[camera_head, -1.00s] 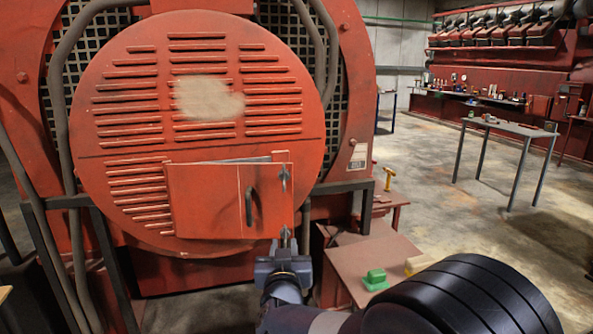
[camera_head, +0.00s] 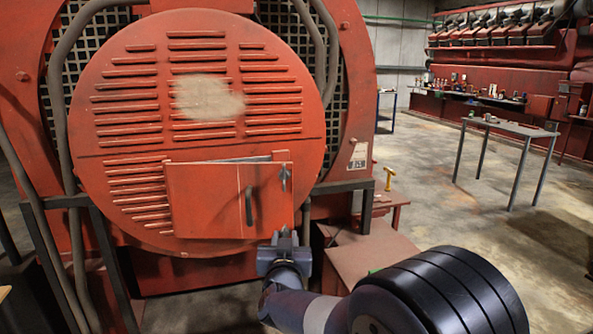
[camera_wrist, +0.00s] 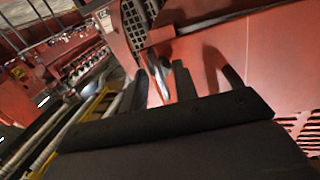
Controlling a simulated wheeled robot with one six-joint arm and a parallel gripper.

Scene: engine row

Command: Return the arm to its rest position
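My gripper (camera_head: 284,236) is in front of the red engine's lower right, just below the hatch door's bottom right corner and apart from the door. The red hatch door (camera_head: 205,205) sits on the round louvred cover, with a dark handle (camera_head: 249,206) and a small metal latch (camera_head: 284,177). My arm reaches in from the lower right and hides part of the low table.
A low brown-topped table (camera_head: 388,248) stands right of the gripper, with a green object (camera_head: 374,270) mostly hidden behind my arm. A grey table (camera_head: 507,127) stands farther back right. Open floor lies between.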

